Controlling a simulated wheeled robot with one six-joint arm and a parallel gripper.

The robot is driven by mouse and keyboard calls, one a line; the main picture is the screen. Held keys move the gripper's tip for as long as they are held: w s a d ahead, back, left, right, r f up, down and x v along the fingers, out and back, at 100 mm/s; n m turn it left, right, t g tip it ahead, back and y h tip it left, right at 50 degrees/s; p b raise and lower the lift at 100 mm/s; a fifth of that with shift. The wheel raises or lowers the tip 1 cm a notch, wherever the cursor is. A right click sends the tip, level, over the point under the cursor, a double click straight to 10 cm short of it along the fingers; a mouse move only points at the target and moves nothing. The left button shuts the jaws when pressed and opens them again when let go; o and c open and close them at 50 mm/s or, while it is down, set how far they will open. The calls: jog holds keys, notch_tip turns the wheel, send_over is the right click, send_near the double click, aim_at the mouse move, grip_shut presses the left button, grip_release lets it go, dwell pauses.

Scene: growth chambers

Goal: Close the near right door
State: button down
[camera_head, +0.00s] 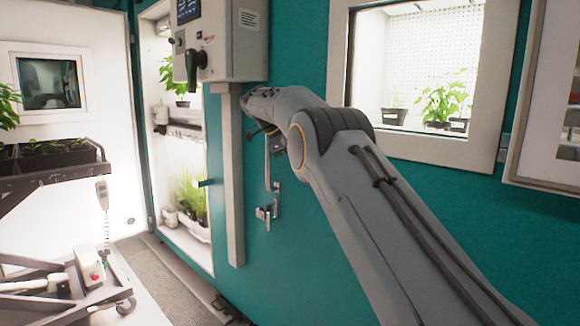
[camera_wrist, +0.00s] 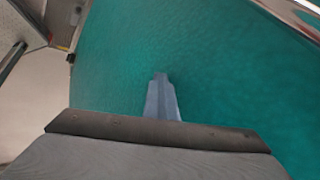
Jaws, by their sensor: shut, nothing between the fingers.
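The teal door panel (camera_head: 300,260) with a white-framed window (camera_head: 420,70) fills the right of the head view. A metal latch handle (camera_head: 266,213) sits low near its left side. I cannot tell how far the door stands from its frame. My arm reaches across the panel, and its far end is beside the handle bar, under the grey control box. In the wrist view my gripper (camera_wrist: 160,78) is shut and empty, pointing at the teal surface (camera_wrist: 225,80). Whether the tips touch it is unclear.
A grey control box (camera_head: 222,42) with a dark knob hangs above a pale vertical post (camera_head: 232,180). To its left, a lit chamber opening shows plants (camera_head: 190,195). A cart with a seedling tray (camera_head: 55,165) stands at the left. Floor (camera_head: 170,270) shows between them.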

jog(key=shift+w+d+r, duration=0.5)
jog(key=shift+w+d, duration=0.15)
jog(key=shift+d, duration=0.1)
jog(key=s+a+f+p+v, duration=0.1)
jog(key=p+v, duration=0.1)
jog(key=v, duration=0.6)
jog(key=s+d+f+n+g+y, duration=0.2)
jog(key=s+d+f+n+y, duration=0.2)
jog(key=s+d+f+n, duration=0.8)
jog(key=s+d+f+n+y, duration=0.1)
jog(key=s+f+n, duration=0.2)
jog(key=s, duration=0.9)
jog(key=s+d+f+n+y, duration=0.1)
jog(key=s+f+n, duration=0.2)
jog(key=s, duration=0.9)
jog(key=s+d+f+n+g, duration=0.1)
jog(key=s+f+n, duration=0.2)
jog(key=s+f, duration=0.4)
jog(key=s+p, duration=0.1)
jog(key=s, duration=0.4)
jog(key=shift+s+f+n+y, duration=0.35)
jog(key=shift+f+n+y, duration=0.05)
